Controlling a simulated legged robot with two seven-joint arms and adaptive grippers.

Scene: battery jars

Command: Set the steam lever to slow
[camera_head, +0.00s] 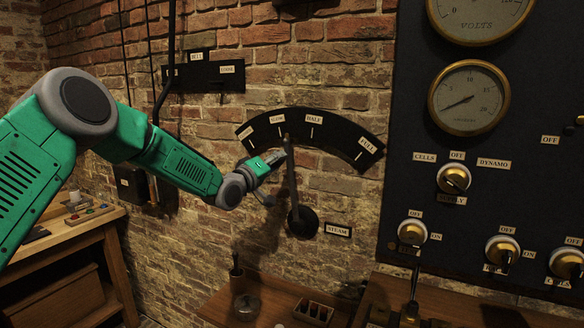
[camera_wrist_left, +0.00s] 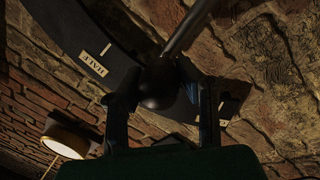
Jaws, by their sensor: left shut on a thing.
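The HALF label (camera_head: 314,119) is further right and FULL (camera_head: 367,146) is at the right end. My left gripper (camera_head: 280,158) is shut on the lever's upper end. In the left wrist view the dark round knob (camera_wrist_left: 160,88) sits between its two fingers. My right gripper is not in view.
A dark panel with gauges (camera_head: 468,98) and brass knobs (camera_head: 453,178) stands to the right. A wooden bench (camera_head: 70,238) stands at the left.

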